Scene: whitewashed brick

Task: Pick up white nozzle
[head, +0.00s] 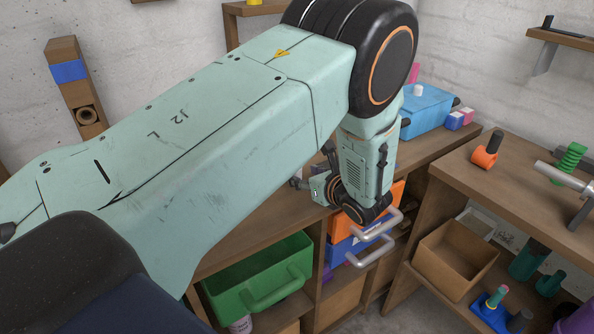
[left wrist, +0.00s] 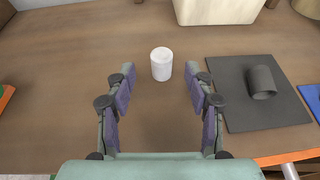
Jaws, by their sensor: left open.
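The white nozzle (left wrist: 161,64) is a small white cylinder standing upright on the brown wooden top (left wrist: 60,75) in the left wrist view. My left gripper (left wrist: 160,82) is open, with a purple-padded finger on each side. The nozzle is just beyond the fingertips, roughly centred between them, and nothing is held. In the head view my left arm covers much of the picture, and the left gripper (head: 318,188) shows only in part beside the wrist. The nozzle is hidden there. My right gripper is in neither view.
A dark cylinder (left wrist: 262,82) lies on a dark grey mat (left wrist: 240,118) right of the nozzle. A cream container (left wrist: 215,10) stands behind it. In the head view, a green bin (head: 255,280) sits on a shelf below, and a blue box (head: 428,105) stands at the back.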

